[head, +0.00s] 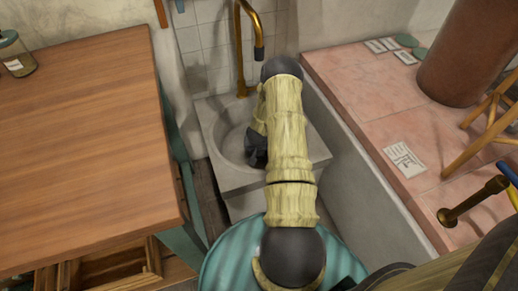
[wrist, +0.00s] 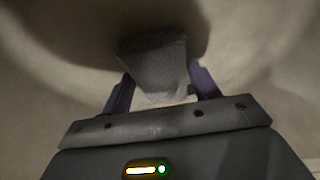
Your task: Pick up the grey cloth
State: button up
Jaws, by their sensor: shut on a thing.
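The grey cloth (wrist: 155,68) shows in the wrist view between the two purple fingers of my gripper (wrist: 160,85). My gripper is shut on it, and the cloth is bunched with a woven texture. A pale curved surface lies behind it, with a dark shadow around the cloth. In the head view my arm reaches to the stone sink (head: 228,150), and my gripper (head: 256,158) is low in the basin. The cloth is hidden there behind my arm.
A brass tap (head: 241,60) rises behind the sink. A wooden table (head: 80,130) stands to the left. A pink tiled ledge (head: 370,105) runs along the right, with a brown cylinder (head: 470,55) and cards on it. A teal round top (head: 235,260) is under my arm.

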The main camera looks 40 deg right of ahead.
notch_tip(320, 180, up, 9)
jog(key=shift+r+p, duration=0.1)
jog(key=shift+p, duration=1.1)
jog(key=o, duration=0.5)
jog(key=c, duration=0.3)
jog(key=a+r+n+y, duration=0.1)
jog(key=a+r, duration=0.3)
jog(key=a, duration=0.4)
jog(key=s+a+r+n, duration=0.1)
jog(key=a+r+n, duration=0.3)
jog(key=a, duration=0.5)
jog(key=a+r+n+y, duration=0.1)
jog(key=a+r+n, duration=0.1)
jog(key=a+r, duration=0.3)
jog(key=shift+s+a+r+t+y, duration=0.1)
jog(key=shift+a+t, duration=0.05)
jog(key=shift+a, duration=0.4)
jog(key=shift+s+a+r+t+y, duration=0.1)
jog(key=shift+s+a+r, duration=0.05)
jog(key=shift+a, duration=0.4)
jog(key=shift+s+a+r+t+y, duration=0.1)
jog(key=shift+a+t, duration=0.05)
jog(key=shift+a, duration=0.4)
